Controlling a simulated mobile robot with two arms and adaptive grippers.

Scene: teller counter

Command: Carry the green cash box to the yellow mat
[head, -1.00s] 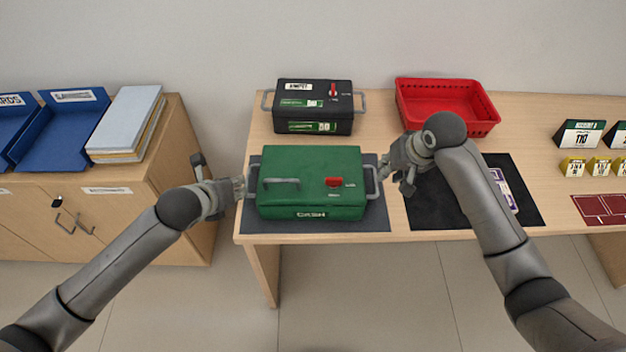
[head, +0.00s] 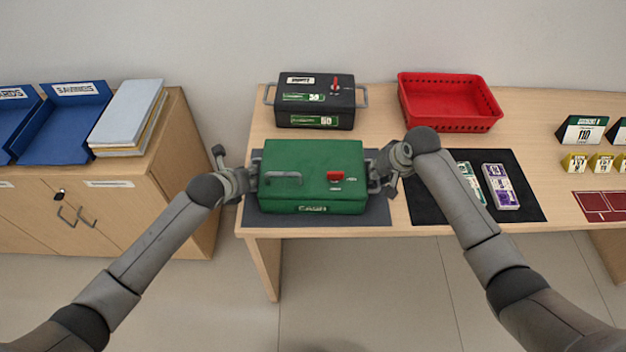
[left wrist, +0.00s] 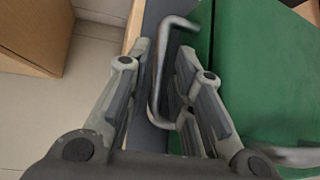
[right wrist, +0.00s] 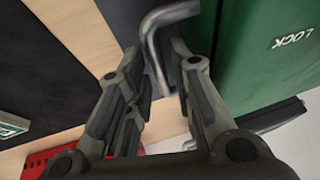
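The green cash box (head: 315,160) stands on a dark grey mat (head: 300,219) at the table's front left. It has a red latch on top and a grey handle at each end. My left gripper (head: 252,181) is at its left end. In the left wrist view the open fingers (left wrist: 168,60) stand either side of the left handle (left wrist: 158,85). My right gripper (head: 378,174) is at its right end. In the right wrist view the open fingers (right wrist: 158,62) stand either side of the right handle (right wrist: 152,50). No yellow mat is in view.
A black cash box (head: 316,103) stands behind the green one. A red basket (head: 450,123) is at the back. A black mat (head: 435,208) with banded note bundles (head: 500,187) lies to the right. A cabinet (head: 130,220) with blue trays (head: 66,125) stands left.

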